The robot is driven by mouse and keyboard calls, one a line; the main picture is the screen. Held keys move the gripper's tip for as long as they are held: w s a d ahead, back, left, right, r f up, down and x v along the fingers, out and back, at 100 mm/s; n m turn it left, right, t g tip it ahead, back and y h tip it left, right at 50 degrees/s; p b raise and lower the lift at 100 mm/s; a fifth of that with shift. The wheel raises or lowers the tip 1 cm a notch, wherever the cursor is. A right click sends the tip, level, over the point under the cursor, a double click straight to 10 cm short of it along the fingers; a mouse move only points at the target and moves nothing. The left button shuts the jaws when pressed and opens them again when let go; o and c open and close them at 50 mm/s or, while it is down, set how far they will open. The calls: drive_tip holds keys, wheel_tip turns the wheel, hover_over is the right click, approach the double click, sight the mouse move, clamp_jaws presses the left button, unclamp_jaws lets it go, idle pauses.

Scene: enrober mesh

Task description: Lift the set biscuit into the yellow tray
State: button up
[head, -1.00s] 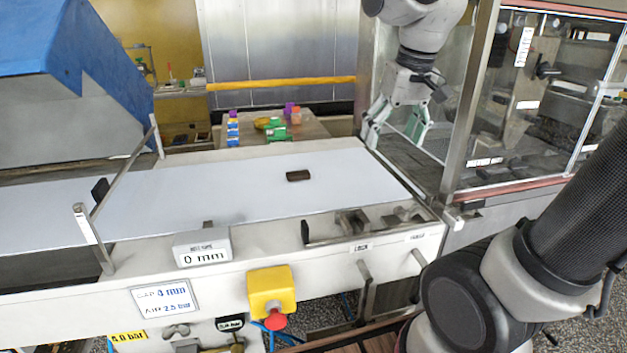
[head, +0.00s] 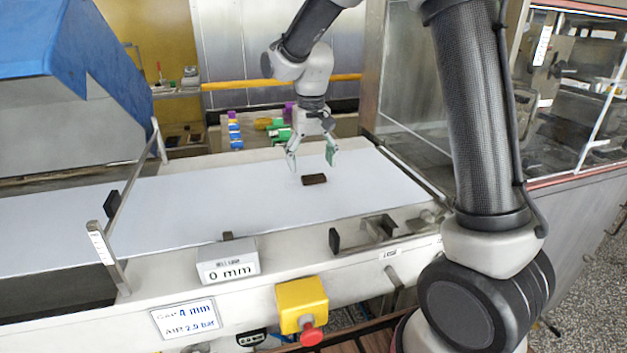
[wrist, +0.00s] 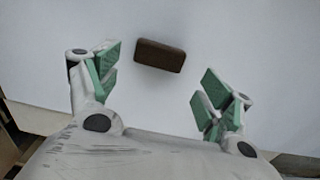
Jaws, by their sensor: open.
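The dark brown biscuit (head: 314,180) lies flat on the white belt. In the wrist view the biscuit (wrist: 160,56) sits beyond and between the fingertips, touching neither. My gripper (head: 312,160) is open and empty, just above and behind the biscuit in the head view. Its green finger pads (wrist: 160,84) are spread wide in the wrist view. I cannot make out a yellow tray for certain; a small yellow thing (head: 263,123) shows among the items on the table behind the belt.
The white belt (head: 220,205) is clear around the biscuit. A metal guard bar (head: 132,185) crosses its left part. A gap block reading 0 mm (head: 228,262) and a yellow box with a red button (head: 301,303) are at the front. A glass-sided cabinet (head: 570,100) stands right.

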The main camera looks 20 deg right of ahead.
sight(313, 175)
wheel_tip(313, 175, down, 3)
drive_tip(key=shift+d+f, duration=0.1)
drive_tip(key=shift+d, duration=0.05)
drive_tip(key=c, duration=0.9)
